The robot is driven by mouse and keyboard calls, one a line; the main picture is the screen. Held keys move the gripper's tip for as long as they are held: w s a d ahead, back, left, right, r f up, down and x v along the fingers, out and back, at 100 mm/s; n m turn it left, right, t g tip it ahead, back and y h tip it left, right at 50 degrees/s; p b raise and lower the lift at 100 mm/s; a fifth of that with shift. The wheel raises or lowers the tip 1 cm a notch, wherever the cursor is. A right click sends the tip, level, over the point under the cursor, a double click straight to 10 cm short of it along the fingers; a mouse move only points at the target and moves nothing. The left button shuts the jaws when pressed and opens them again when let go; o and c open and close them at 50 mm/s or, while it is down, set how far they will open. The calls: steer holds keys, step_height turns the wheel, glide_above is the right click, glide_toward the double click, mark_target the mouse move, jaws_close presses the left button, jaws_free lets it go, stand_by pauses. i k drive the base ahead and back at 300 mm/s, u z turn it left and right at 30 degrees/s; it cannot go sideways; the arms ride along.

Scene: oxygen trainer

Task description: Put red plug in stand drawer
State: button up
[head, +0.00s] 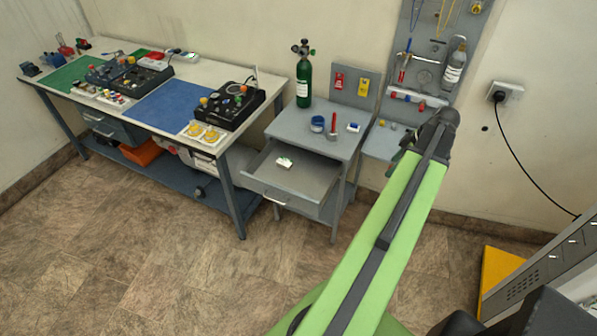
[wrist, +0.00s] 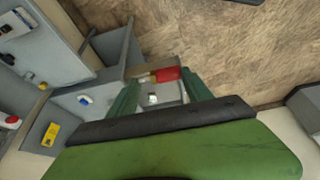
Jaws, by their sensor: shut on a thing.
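The red plug (wrist: 168,74), with a beige end, sits between the fingertips of my gripper (wrist: 155,78) in the wrist view. My gripper is shut on it. In the head view my gripper (head: 400,150) is at the right of the grey stand (head: 300,128), partly hidden behind my arm, and the plug cannot be made out there. The stand drawer (head: 315,183) is pulled open at the front, with a small white and green item (head: 285,163) inside. My gripper is apart from the drawer, to its right.
On the stand top are a green cylinder (head: 304,78), a blue ring (head: 317,124), an upright red-topped item (head: 333,125) and a blue and white block (head: 353,127). A workbench (head: 205,68) stands left. A tool panel (head: 425,60) rises behind my gripper. Floor before the drawer is clear.

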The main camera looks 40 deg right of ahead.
mark_target(300, 185)
steer(key=i, duration=0.9)
steer(key=u, duration=0.05)
